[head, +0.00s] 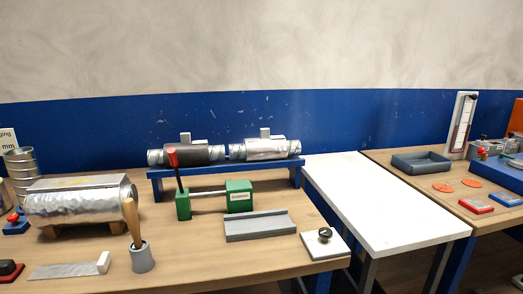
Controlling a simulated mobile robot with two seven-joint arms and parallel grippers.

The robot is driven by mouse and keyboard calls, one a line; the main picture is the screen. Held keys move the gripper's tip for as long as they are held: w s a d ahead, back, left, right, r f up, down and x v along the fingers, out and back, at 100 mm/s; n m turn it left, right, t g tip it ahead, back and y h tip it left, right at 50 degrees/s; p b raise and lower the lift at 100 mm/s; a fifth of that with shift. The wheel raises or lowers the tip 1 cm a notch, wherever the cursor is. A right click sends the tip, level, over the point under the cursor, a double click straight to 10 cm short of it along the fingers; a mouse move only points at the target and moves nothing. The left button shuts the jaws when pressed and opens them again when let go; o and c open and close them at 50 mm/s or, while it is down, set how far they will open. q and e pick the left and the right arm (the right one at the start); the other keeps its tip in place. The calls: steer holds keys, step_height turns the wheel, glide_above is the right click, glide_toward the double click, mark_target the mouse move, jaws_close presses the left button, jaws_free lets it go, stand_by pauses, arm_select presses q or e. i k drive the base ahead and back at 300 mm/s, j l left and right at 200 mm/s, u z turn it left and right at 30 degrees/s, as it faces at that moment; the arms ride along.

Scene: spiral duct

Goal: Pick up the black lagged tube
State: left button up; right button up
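The black lagged tube (205,153) lies level on a blue raised rack (222,168) at the back of the wooden bench. Its middle is dark, its ends are silvery, and a small grey block stands up from its top. The red-tipped lever of a green device partly covers its front. A similar tube with a silvery foil-like middle (265,149) lies end to end with it on the right. Neither of my grippers shows in the head view.
The green device (239,196) and a grey channel (259,225) stand in front of the rack. A foil-wrapped cylinder (75,205) sits on the left, near a cup with a wooden-handled tool (142,258). A bare white table (385,210) adjoins on the right.

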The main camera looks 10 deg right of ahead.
mark_target(190, 155)
steer(key=i+j+z, duration=0.15)
steer(key=z, duration=0.25)
steer(key=i+j+z, duration=0.1)
steer(key=j+z, duration=0.3)
steer(key=i+j+z, duration=0.1)
steer(key=j+z, duration=0.35)
steer(key=l, duration=0.1)
